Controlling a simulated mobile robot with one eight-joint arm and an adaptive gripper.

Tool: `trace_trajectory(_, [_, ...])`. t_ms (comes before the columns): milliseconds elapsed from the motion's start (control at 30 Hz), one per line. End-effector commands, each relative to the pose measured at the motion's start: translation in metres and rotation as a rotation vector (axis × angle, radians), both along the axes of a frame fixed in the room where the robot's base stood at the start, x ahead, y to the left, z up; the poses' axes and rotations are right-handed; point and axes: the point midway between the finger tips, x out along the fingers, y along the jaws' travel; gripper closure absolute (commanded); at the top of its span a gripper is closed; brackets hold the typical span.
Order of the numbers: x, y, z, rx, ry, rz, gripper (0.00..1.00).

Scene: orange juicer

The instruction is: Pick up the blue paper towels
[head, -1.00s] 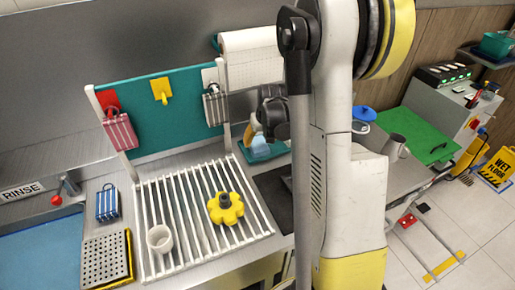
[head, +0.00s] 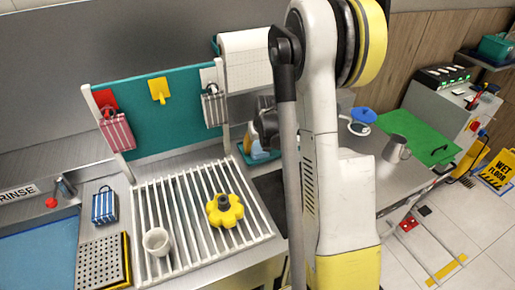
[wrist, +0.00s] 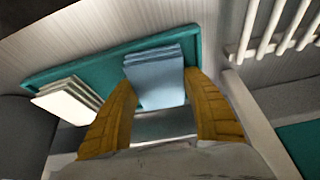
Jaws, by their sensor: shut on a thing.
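The blue paper towels (wrist: 158,76) are a folded light-blue stack at the teal tray (wrist: 100,62) in the wrist view. My gripper (wrist: 158,82) has its yellow fingers on either side of the stack, shut on it. I cannot tell whether the stack is clear of the tray. In the head view, my arm hides much of this spot; a bit of the blue towels (head: 259,151) shows below the dark wrist.
A white folded stack (wrist: 66,101) lies left of the fingers. White rack bars (wrist: 262,28) are close at the upper right. A metal jug (head: 396,148) stands right of my arm.

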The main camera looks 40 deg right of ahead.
Motion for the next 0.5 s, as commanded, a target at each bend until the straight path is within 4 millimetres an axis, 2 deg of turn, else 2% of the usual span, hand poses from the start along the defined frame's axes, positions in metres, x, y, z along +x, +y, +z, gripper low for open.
trace_trajectory(167, [0.0,0.0,0.012,0.0,0.0,0.0,0.6])
trace_trajectory(367, [-0.001,-0.001,0.048,0.0,0.0,-0.001,0.6])
trace_trajectory(500, [-0.023,-0.028,0.064,0.0,0.0,-0.005,0.6])
